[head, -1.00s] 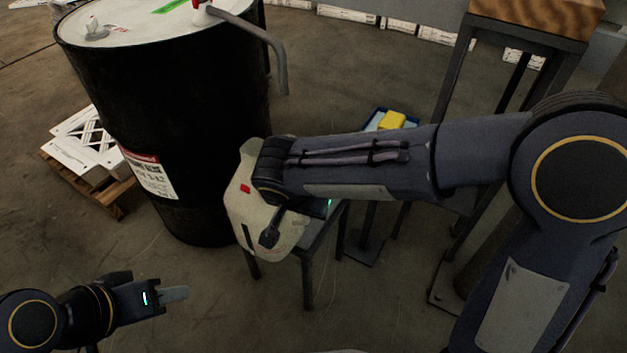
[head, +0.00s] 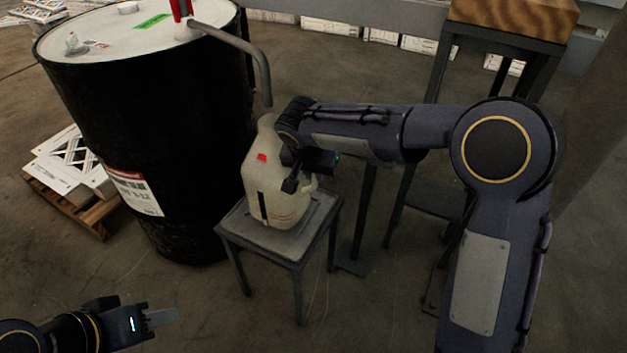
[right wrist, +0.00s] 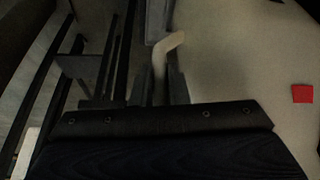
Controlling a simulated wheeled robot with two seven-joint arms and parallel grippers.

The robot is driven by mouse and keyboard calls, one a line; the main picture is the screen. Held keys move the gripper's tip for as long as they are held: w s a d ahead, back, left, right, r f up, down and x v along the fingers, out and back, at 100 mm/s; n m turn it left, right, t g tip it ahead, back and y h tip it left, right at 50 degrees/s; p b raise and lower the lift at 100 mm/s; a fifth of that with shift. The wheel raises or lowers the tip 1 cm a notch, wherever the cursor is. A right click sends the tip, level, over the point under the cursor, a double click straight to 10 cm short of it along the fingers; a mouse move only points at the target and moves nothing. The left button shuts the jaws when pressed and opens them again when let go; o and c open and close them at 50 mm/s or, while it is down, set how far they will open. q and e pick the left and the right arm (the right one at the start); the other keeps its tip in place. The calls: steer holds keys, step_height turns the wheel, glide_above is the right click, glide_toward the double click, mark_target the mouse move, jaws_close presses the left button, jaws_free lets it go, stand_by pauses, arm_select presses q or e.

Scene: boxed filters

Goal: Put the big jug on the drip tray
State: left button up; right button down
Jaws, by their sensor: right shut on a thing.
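The big jug (head: 268,190) is cream-coloured with a red mark and stands upright over the grey drip tray (head: 318,212) on a small dark stand. Its base appears to be at the tray's surface, but I cannot tell for sure whether it touches. My right gripper (head: 311,176) is at the jug's right side, shut on its handle. In the right wrist view, the pale handle (right wrist: 166,58) is between the fingers (right wrist: 160,86), with the jug's body on the right. My left gripper (head: 162,318) is away at the lower left, seen side-on; its opening is unclear.
A large black drum (head: 150,130) stands close to the left of the stand, with a grey pipe (head: 245,50) bending down above the jug. A pallet with white boxed filters (head: 75,165) lies further left. A wood-topped table (head: 510,20) is at the back right.

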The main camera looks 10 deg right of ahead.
steer(key=shift+f, duration=1)
steer(key=shift+f+b, duration=0.15)
steer(key=shift+b, duration=0.25)
steer(key=c, duration=1.4)
jaws_free()
steer(key=shift+r+p, duration=0.3)
steer(key=shift+r, duration=0.1)
steer(key=p+v, duration=0.3)
steer(key=v, duration=0.8)
steer(key=shift+s, duration=0.25)
